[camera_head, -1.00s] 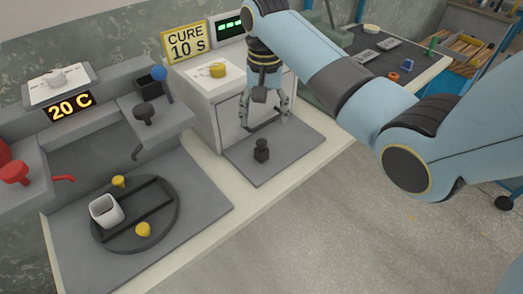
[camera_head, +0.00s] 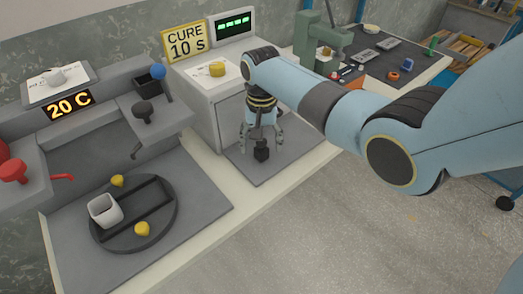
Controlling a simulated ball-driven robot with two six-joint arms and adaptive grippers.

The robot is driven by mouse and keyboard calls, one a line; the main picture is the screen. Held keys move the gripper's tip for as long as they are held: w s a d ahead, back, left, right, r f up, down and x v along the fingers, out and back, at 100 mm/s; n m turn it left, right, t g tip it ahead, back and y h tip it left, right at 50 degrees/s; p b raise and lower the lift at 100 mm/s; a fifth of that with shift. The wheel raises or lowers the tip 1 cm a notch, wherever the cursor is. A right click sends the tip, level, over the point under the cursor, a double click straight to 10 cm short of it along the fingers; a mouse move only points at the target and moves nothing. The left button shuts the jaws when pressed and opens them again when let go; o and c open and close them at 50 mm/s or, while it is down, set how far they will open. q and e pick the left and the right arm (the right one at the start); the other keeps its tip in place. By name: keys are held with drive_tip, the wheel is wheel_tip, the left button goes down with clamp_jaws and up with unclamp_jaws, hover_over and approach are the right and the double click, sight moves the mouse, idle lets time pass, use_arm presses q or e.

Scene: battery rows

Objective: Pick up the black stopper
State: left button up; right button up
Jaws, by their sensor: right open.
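The black stopper (camera_head: 261,154) stands upright on a dark grey mat in front of the white cure box. My right gripper (camera_head: 262,144) comes down over it from above, with its fingers open and spread to the left and right of the stopper's upper part. I see no grip on the stopper, and I cannot tell whether any finger touches it. My left gripper is not in view.
The white cure box (camera_head: 204,97) stands close behind the gripper. To the left, a round dark turntable (camera_head: 168,214) bears a white cup (camera_head: 105,210) and yellow pieces. A dark knob (camera_head: 142,113) sits on a grey block. A green press (camera_head: 311,40) stands behind my right arm.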

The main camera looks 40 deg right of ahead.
drive_tip(key=c, duration=1.2)
drive_tip(key=shift+r, duration=0.1)
drive_tip(key=shift+c, duration=0.2)
